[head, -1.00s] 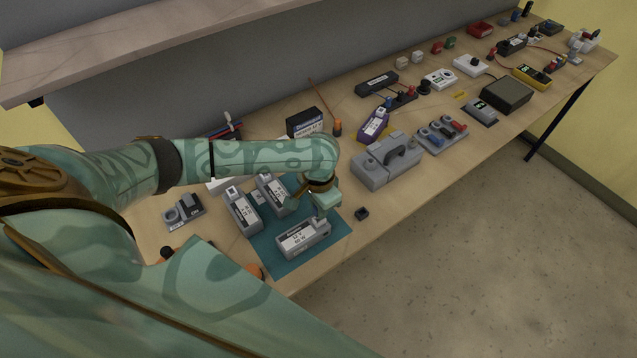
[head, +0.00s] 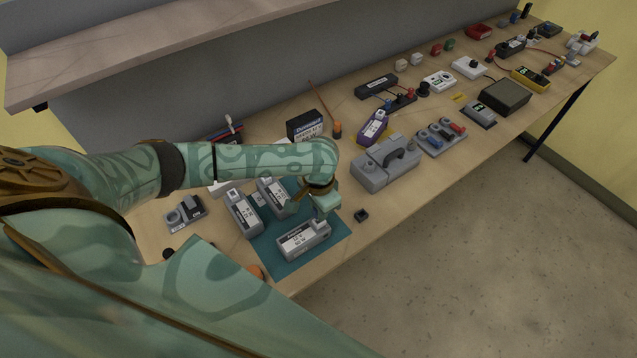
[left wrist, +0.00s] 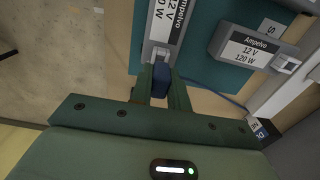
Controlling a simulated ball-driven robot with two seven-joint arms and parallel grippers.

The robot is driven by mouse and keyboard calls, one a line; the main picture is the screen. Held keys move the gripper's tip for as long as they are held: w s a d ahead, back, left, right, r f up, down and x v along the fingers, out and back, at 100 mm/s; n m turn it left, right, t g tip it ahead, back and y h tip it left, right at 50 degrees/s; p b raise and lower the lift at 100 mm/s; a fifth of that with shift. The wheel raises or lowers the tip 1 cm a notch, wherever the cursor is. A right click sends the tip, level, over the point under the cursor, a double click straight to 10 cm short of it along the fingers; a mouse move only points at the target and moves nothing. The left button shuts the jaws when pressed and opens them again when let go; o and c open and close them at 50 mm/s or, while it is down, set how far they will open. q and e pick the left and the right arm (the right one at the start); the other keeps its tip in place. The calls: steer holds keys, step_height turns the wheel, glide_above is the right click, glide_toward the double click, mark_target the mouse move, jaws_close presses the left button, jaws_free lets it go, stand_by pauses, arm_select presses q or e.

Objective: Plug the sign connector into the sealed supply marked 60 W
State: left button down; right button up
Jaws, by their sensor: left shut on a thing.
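My left gripper (head: 326,207) is over the right part of the teal mat (head: 270,252), near the end of the front grey supply (head: 303,243). In the left wrist view my left gripper (left wrist: 161,88) is shut on the blue sign connector (left wrist: 161,74). The connector is in line with the end of a grey supply (left wrist: 162,30) and very close to it; I cannot tell whether it is seated. That supply's label reads Ampelvo 12 V, with the watt figure partly cut off. Another supply (left wrist: 248,50) reads 120 W. My right gripper is not in view.
Two more grey supplies (head: 242,214) (head: 272,194) stand at the back of the mat. A thin blue cable (left wrist: 218,94) runs right from near the gripper. A grey case (head: 370,176) with a handle and a small dark block (head: 361,215) are to the right. A shelf (head: 180,40) overhangs the back.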

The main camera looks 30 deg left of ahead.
arm_select(q)
steer(key=shift+f+b, duration=0.6)
steer(key=shift+f, duration=0.7)
steer(key=c, duration=1.3)
jaws_free()
steer(key=shift+o, duration=0.2)
step_height(320, 180, up, 8)
steer(key=p, duration=1)
steer(key=shift+r, duration=0.1)
